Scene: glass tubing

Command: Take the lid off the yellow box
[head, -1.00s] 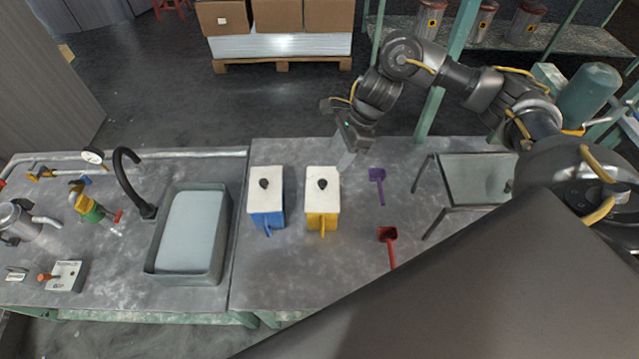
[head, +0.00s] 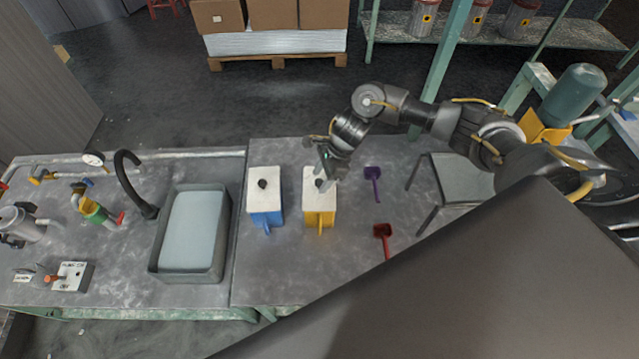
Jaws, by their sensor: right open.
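The yellow box (head: 319,217) stands on the table, with its white lid (head: 319,202) on top. A dark knob sits on the lid and is now mostly hidden by my right gripper. My right gripper (head: 323,182) is open over the lid, with its fingertips at the knob. I cannot tell whether the fingers touch the knob or the lid. My left gripper is not in view.
A blue box (head: 265,218) with a white lid and dark knob stands close on the left. A purple scoop (head: 373,174) and a red scoop (head: 383,232) lie to the right. A sink (head: 190,235) is further left. Bare table lies in front of the boxes.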

